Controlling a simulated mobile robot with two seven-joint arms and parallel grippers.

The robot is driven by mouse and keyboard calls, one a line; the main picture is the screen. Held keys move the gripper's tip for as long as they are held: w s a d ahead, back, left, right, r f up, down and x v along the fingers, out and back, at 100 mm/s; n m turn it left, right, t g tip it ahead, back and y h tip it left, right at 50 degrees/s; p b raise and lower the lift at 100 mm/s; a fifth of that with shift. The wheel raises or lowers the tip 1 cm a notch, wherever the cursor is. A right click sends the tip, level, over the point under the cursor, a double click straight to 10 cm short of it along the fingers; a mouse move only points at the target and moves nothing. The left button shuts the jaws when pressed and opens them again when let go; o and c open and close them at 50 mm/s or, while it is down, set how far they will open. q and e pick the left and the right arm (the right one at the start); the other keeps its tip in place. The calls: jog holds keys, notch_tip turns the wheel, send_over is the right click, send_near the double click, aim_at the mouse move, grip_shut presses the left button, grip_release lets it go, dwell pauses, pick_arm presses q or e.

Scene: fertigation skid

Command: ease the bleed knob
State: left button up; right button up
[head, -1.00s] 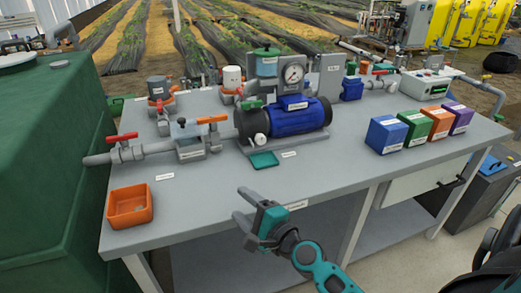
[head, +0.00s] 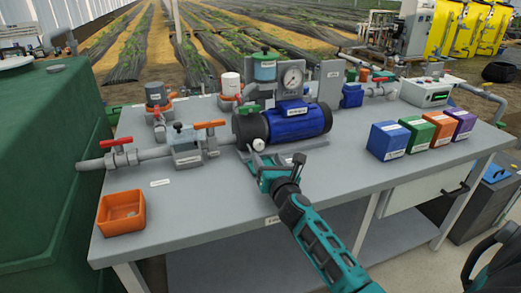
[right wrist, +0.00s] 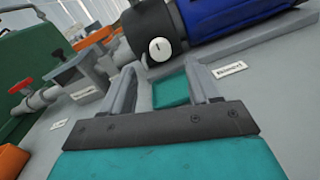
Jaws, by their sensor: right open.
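The bleed knob looks to be the round white knob (head: 258,145) with a dark mark, low on the front of the blue and black pump (head: 295,122). In the right wrist view the knob (right wrist: 160,50) is just beyond my fingertips, near the middle of the gap. My right gripper (head: 277,160) is open and empty, in front of the pump. The knob is not between its fingers. A small teal tray (right wrist: 170,92) shows between the fingers in the wrist view; the gripper mostly hides it in the head view. My left gripper is out of view.
Left of the pump is a pipe with red-handled (head: 118,142) and orange-handled (head: 209,125) valves. An orange bin (head: 121,213) is at the front left. A pressure gauge (head: 292,77) stands above the pump. Several coloured boxes (head: 388,140) sit at the right.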

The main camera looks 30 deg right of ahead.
aim_at(260, 146)
jog(key=b+x, duration=0.1)
jog(key=x, duration=0.4)
jog(key=shift+w+d+f, duration=0.1)
jog(key=shift+w, duration=0.25)
jog(key=shift+w+d+b, duration=0.15)
jog(key=shift+w+b, duration=0.3)
jog(key=shift+w, duration=0.15)
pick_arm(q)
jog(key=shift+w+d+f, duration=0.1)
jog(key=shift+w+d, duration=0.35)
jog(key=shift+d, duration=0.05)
pick_arm(e)
jog(key=shift+w, duration=0.2)
jog(key=shift+c, duration=0.2)
jog(key=c, duration=1)
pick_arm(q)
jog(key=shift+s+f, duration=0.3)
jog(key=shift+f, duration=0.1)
